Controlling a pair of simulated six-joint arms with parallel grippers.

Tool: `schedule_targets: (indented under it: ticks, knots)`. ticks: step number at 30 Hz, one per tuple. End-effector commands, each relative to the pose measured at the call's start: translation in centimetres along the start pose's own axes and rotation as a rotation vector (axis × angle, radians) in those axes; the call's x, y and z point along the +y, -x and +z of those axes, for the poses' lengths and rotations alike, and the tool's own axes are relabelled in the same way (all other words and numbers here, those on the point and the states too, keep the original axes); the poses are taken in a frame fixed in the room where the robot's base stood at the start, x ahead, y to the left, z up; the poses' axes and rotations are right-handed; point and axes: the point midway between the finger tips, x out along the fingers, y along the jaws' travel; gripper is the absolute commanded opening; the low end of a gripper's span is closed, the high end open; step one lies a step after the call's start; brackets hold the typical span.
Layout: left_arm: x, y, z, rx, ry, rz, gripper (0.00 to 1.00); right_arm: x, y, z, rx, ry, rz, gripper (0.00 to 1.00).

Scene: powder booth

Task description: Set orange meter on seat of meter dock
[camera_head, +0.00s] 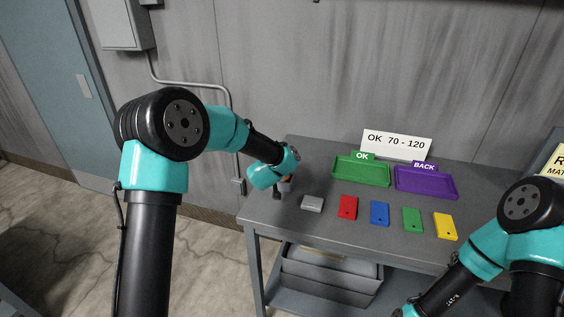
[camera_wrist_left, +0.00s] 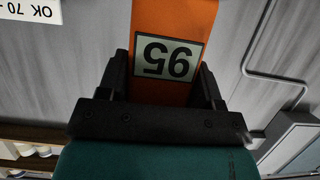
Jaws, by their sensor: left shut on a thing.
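My left gripper (camera_wrist_left: 165,85) is shut on the orange meter (camera_wrist_left: 190,18), seen close up in the left wrist view. The meter's pale display reads 95 and appears upside down there. In the head view my left gripper (camera_head: 279,190) is above the table's left end, and only a sliver of orange shows beside it. A small light grey block (camera_head: 312,204) lies just right of the gripper; I cannot tell whether it is the meter dock. No dock seat is clearly visible. My right arm is at the lower right, with its gripper out of view.
Red (camera_head: 348,207), blue (camera_head: 380,213), green (camera_head: 412,220) and yellow (camera_head: 445,227) plates lie in a row on the grey table (camera_head: 330,235). Behind them stand a green OK tray (camera_head: 340,176), a purple BACK tray (camera_head: 440,194) and a white sign (camera_head: 397,144) reading OK 70 - 120.

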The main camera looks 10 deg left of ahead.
Motion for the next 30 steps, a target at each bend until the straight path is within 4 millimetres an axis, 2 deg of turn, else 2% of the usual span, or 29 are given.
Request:
schedule_targets:
  ticks: [30]
  knots:
    - [0.00, -0.44, 1.02, 0.000, 0.000, 0.000, 0.32, 0.00, 0.00, 0.00, 0.000, 0.000, 0.000, 0.43]
